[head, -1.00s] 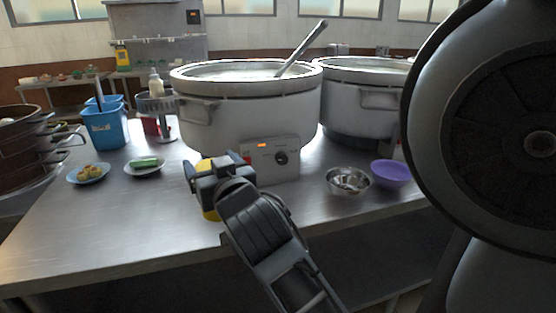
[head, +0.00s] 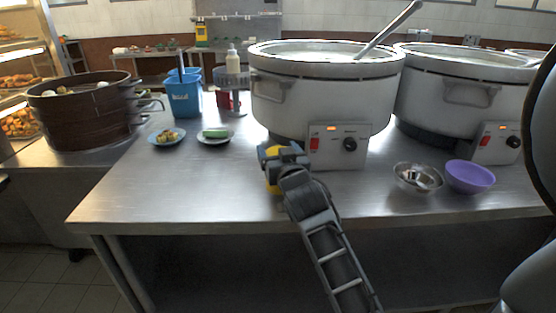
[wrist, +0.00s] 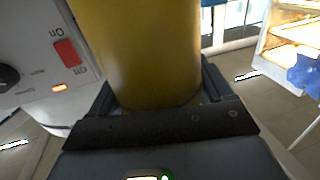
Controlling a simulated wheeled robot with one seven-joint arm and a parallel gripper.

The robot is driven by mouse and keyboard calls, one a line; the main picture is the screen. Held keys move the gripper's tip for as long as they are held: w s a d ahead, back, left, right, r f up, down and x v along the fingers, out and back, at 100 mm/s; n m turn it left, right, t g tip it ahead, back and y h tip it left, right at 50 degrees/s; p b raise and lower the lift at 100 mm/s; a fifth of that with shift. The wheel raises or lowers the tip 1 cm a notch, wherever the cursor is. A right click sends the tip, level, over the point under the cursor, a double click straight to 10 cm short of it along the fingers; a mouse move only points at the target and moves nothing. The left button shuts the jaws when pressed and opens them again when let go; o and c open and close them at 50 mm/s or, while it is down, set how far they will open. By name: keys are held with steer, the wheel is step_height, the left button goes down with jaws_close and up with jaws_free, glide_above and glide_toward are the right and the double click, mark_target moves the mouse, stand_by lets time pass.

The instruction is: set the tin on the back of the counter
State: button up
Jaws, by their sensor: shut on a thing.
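The yellow tin (head: 274,188) is at the front of the stockpot's control box, partly hidden behind my gripper in the head view. My gripper (head: 283,156) is shut on it. In the wrist view the tin (wrist: 140,55) stands large between the fingers, a plain yellow cylinder with its far end cut off by the frame. I cannot tell whether its base touches the steel counter (head: 180,194) or hangs just above it.
A large stockpot (head: 322,100) with a ladle stands close behind my gripper, a second pot to its right. A metal bowl (head: 417,178) and purple bowl (head: 470,176) sit right. Left are two plates, a blue bucket (head: 184,98) and a steamer (head: 82,112). The counter's front left is clear.

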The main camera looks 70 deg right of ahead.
step_height(320, 180, down, 2)
steer(key=shift+f, duration=0.1)
